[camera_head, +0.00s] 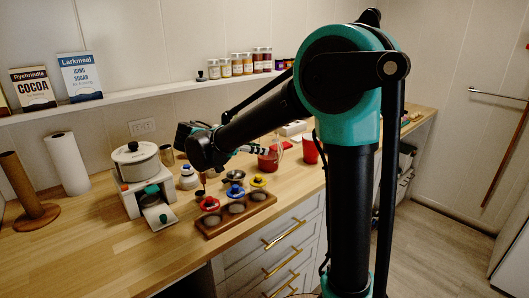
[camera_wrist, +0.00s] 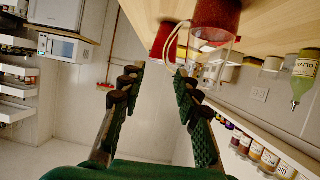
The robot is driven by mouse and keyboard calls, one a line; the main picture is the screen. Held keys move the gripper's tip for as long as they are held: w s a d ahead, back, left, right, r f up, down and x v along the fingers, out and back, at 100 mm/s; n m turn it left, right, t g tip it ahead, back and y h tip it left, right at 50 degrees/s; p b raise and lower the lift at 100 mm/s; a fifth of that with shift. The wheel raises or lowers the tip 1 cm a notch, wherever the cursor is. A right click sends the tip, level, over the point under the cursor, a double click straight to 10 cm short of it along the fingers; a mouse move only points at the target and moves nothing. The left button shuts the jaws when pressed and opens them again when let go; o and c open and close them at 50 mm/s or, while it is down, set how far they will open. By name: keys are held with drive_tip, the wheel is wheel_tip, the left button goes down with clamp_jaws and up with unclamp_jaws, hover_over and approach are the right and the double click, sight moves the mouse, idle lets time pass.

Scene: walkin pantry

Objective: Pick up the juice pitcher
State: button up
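The juice pitcher (camera_head: 267,161) stands on the wooden counter, a clear vessel with red juice in the lower part. In the head view my gripper (camera_head: 262,150) is small, close beside the pitcher.
A red cup (camera_head: 310,148) stands right of the pitcher and shows behind the handle in the wrist view (camera_wrist: 161,42). A wooden tray (camera_head: 212,228) with colourful-knobbed lids is in front. A white pot (camera_head: 136,164) stands left. A jar shelf (camera_head: 150,92) runs along the wall.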

sight(271, 152)
drive_tip(key=w+x, duration=0.1)
drive_tip(key=x, duration=1.6)
drive_tip(key=shift+a+r, duration=0.2)
drive_tip(key=shift+a, duration=0.1)
drive_tip(key=shift+c, duration=0.2)
clamp_jaws()
